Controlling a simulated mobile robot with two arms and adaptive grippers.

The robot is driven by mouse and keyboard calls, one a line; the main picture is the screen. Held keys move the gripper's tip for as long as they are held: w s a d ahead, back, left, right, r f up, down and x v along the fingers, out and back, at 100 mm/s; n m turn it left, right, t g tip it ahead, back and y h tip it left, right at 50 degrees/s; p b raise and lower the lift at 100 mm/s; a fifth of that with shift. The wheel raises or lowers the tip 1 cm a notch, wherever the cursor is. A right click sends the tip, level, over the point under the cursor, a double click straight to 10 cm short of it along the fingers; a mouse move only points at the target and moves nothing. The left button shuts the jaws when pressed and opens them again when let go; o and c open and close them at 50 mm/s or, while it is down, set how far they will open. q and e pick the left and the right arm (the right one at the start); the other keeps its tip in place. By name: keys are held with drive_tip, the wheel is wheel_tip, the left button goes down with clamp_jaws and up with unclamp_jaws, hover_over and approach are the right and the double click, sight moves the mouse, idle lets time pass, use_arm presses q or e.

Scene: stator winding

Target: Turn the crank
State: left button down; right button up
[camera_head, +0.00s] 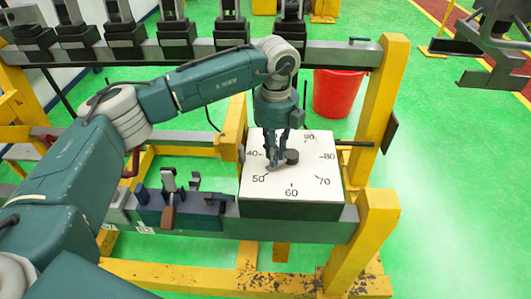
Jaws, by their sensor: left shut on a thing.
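A white dial plate (310,185) marked with numbers from 40 to 90 tops a dark box on the yellow frame. The crank (292,157) shows as a short dark round piece near the middle of the dial. My left gripper (275,157) reaches down from above onto the dial, just left of this round piece, and is shut on the crank. Its fingers hide part of the crank, so the exact grip is unclear. My right gripper is not in view.
A dark rod (354,144) sticks out at the box's right side, near a yellow post (380,95). Dark clamps (171,205) sit on the rail left of the box. A red bucket (338,95) stands behind. Green floor is free at the right.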

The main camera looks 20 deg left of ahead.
use_arm(q)
drive_tip(key=shift+d, duration=0.15)
drive_tip(key=c, duration=1.6)
unclamp_jaws()
drive_tip(key=shift+s+d+r, duration=0.1)
drive_tip(key=shift+r, duration=0.5)
wheel_tip(320, 180, up, 11)
drive_tip(key=shift+f, duration=0.1)
